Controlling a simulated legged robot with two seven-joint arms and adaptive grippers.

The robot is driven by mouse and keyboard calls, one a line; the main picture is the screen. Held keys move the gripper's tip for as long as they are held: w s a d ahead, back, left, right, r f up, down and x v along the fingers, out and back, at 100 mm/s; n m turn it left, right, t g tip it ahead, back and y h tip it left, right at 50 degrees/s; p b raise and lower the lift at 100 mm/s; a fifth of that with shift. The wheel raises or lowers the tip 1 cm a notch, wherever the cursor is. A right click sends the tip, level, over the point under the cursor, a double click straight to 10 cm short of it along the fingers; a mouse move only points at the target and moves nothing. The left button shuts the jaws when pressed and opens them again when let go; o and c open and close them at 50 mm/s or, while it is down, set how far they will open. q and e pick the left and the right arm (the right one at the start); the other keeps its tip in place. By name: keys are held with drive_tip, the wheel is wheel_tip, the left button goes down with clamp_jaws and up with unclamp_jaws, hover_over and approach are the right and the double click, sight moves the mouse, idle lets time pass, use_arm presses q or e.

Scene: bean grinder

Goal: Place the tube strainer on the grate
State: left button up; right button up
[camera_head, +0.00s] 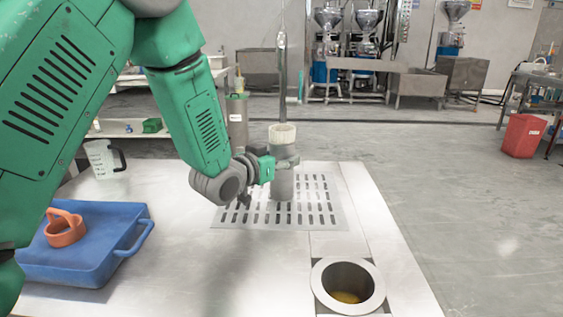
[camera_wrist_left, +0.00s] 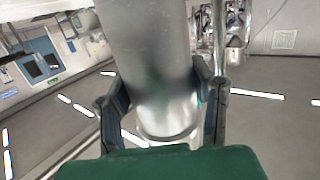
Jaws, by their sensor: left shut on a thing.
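The tube strainer (camera_head: 283,184) is a grey cylinder with a pale ribbed rim at its top. My left gripper (camera_head: 280,164) is shut around its upper part and holds it upright over the slotted grate (camera_head: 235,215). The tube's lower end appears against the grate's slots; I cannot tell whether it touches. In the left wrist view the grey tube (camera_wrist_left: 150,60) stands between the two dark fingers (camera_wrist_left: 160,98). My right gripper is not in view.
A round metal-rimmed opening (camera_head: 348,286) with yellowish contents lies at the front right. A blue tray (camera_head: 85,250) with an orange ring-shaped object (camera_head: 65,228) lies at left. A clear jug (camera_head: 101,160) stands behind it. A thin metal rod (camera_head: 282,75) appears above the tube.

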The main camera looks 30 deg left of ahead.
use_arm(q)
drive_tip(key=shift+d, duration=0.15)
drive_tip(key=o, duration=1.4)
drive_tip(key=shift+c, duration=0.2)
drive_tip(key=shift+o, duration=0.7)
drive_tip(key=shift+f, duration=0.1)
drive_tip(key=shift+a, duration=0.4)
drive_tip(key=s+r+p, duration=0.2)
drive_tip(key=s, duration=1)
drive_tip(key=shift+p, duration=0.35)
